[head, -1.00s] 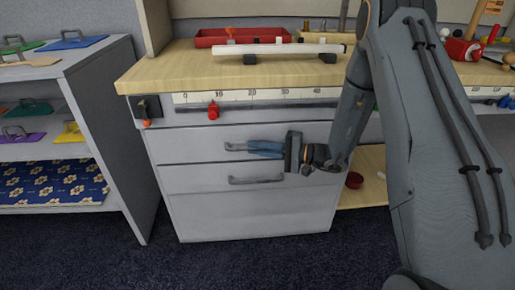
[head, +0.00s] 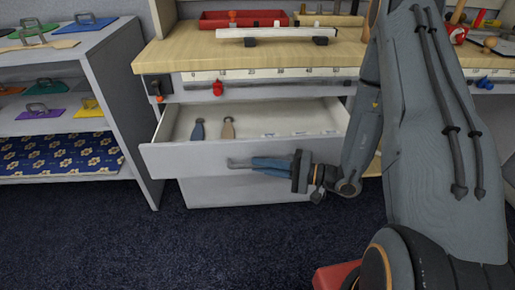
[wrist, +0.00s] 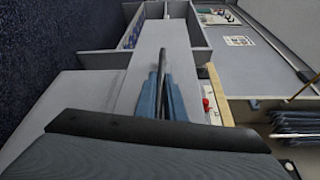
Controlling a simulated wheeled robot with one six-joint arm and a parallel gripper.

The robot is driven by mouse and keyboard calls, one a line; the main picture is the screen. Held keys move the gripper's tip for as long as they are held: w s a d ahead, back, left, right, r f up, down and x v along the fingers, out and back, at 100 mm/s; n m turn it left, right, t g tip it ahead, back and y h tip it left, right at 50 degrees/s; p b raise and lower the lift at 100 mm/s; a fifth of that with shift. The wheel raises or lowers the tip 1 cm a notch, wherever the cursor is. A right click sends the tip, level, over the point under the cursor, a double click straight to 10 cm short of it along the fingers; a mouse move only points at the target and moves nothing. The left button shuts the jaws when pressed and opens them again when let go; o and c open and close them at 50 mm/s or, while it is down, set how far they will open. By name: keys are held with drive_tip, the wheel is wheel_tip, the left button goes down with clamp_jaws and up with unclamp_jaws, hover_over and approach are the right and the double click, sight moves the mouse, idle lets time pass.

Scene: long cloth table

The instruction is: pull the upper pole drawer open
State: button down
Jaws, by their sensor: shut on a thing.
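The upper drawer (head: 185,160) of the grey cabinet stands well open, with its inside showing from above. Its handle (head: 234,163) is on the front panel. My gripper (head: 254,163) is shut on the handle, coming from the right with its blue fingers along the front. In the wrist view the two fingers (wrist: 163,98) close around the dark handle bar (wrist: 163,62). Inside the drawer lie a blue-grey piece (head: 198,130) and a tan piece (head: 228,128), with small white labels to their right.
The lower drawer (head: 225,193) sits below, mostly covered by the open one. The wooden bench top (head: 190,57) holds a red tray (head: 222,20) and a white bar on black feet (head: 275,32). A grey shelf (head: 125,80) stands close on the left. Dark carpet (head: 170,245) in front is clear.

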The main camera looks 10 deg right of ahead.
drive_tip(key=shift+s+a+p, duration=0.15)
drive_tip(key=shift+s+p, duration=0.3)
drive_tip(key=shift+s, duration=2)
drive_tip(key=c, duration=1.8)
unclamp_jaws()
drive_tip(key=shift+c, duration=0.2)
drive_tip(key=v, duration=0.7)
drive_tip(key=shift+s+d, duration=0.15)
drive_tip(key=shift+d, duration=0.2)
drive_tip(key=shift+r, duration=0.1)
